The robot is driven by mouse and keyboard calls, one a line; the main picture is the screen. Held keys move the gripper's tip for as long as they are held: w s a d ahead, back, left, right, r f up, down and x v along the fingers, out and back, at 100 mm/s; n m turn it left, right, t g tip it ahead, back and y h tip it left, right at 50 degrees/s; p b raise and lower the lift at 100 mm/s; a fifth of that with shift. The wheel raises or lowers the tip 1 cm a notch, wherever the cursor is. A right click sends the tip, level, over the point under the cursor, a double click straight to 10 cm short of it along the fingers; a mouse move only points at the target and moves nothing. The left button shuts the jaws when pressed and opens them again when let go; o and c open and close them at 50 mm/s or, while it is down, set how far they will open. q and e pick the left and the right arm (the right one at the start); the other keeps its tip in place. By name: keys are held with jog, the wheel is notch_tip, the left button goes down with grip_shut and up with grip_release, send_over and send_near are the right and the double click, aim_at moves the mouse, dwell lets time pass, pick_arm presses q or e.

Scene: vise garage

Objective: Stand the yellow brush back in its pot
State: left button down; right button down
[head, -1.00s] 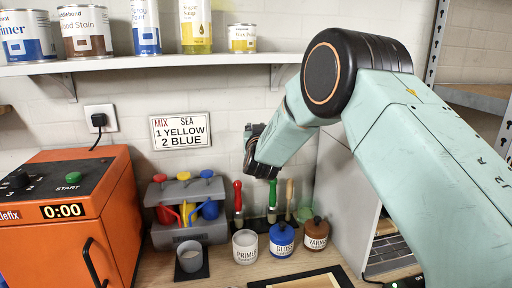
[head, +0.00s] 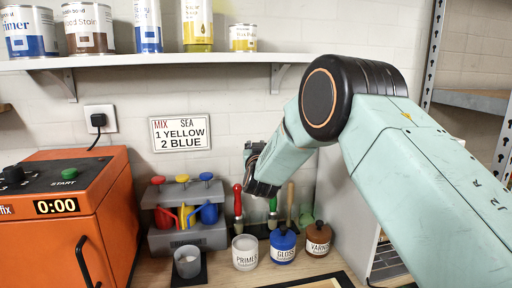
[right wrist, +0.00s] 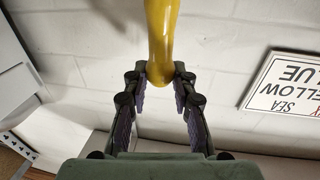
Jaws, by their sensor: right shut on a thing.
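My right gripper (right wrist: 160,82) is shut on the yellow brush (right wrist: 162,35). In the right wrist view its smooth yellow shaft runs from between the fingertips up out of the picture, so its far end is not seen. In the head view my right arm reaches in from the right. Its dark end is in front of the wall, above the worktop pots, and the brush is hidden there. A grey cup (head: 187,262) stands on a dark mat at the front; I cannot tell whether it is the brush's pot. My left gripper is not in view.
Primer (head: 245,254), gloss (head: 283,246) and varnish (head: 318,240) pots stand close below my arm. Red (head: 238,200), green and tan handles stand behind them. A grey rack (head: 187,238) and an orange machine (head: 75,215) are left. A shelf (head: 150,65) crosses above.

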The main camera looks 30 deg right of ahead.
jog(key=shift+w+d+f+b, duration=0.1)
jog(key=shift+f+b, duration=0.1)
jog(key=shift+f, duration=0.3)
jog(key=shift+w+d+f+b, duration=0.1)
jog(key=shift+f+b, duration=0.1)
jog(key=shift+f, duration=0.25)
jog(key=shift+s+a+f+b, duration=0.1)
jog(key=shift+s+f+b, duration=0.05)
jog(key=shift+f+b, duration=0.3)
jog(key=shift+s+a+f+b, duration=0.1)
jog(key=shift+s+f+b, duration=0.05)
jog(key=shift+f+b, duration=0.25)
jog(key=shift+w+d+f+b, duration=0.15)
jog(key=shift+f+b, duration=0.15)
jog(key=shift+f, duration=0.25)
jog(key=shift+w+a+f+b, duration=0.1)
jog(key=shift+f+b, duration=0.15)
jog(key=shift+f, duration=0.6)
jog(key=shift+s+f+b, duration=0.2)
jog(key=shift+f+b, duration=0.45)
jog(key=shift+b, duration=0.05)
jog(key=shift+w+f+b, duration=0.15)
jog(key=shift+f+b, duration=0.65)
jog(key=shift+f, duration=0.55)
jog(key=shift+r, duration=0.1)
